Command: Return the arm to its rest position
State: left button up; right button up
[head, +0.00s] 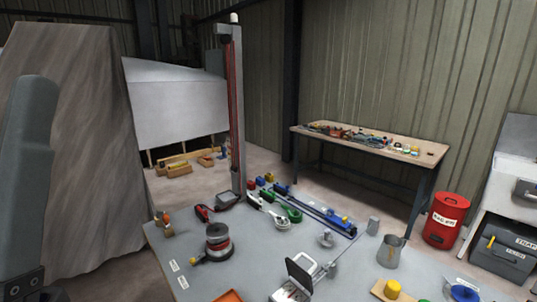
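A grey-blue link of my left arm (28,165) stands upright at the left edge of the head view, with a dark joint at its lower end. Neither gripper is in view, so I cannot see whether they are open or hold anything. My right arm does not show. No marked rest place for the arm can be made out.
A grey worktable (190,240) in front carries several tools, a dark spool (217,240), a metal jug (389,252) and a tall post (235,110). A wooden-topped bench (310,131), a red bin (446,220) and a grey toolbox (505,257) stand beyond. Floor between is clear.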

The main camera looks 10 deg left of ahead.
pick_arm(q)
jog(key=w+d+f+g+h, duration=0.2)
jog(key=w+f+h, duration=0.1)
jog(key=h, duration=0.1)
notch_tip(320, 180, up, 38)
jog(key=w+g+p, duration=0.1)
jog(key=p, duration=3.7)
jog(key=shift+w+a+f+n, duration=0.2)
jog(key=shift+a+n, duration=0.05)
jog(key=shift+n, duration=0.05)
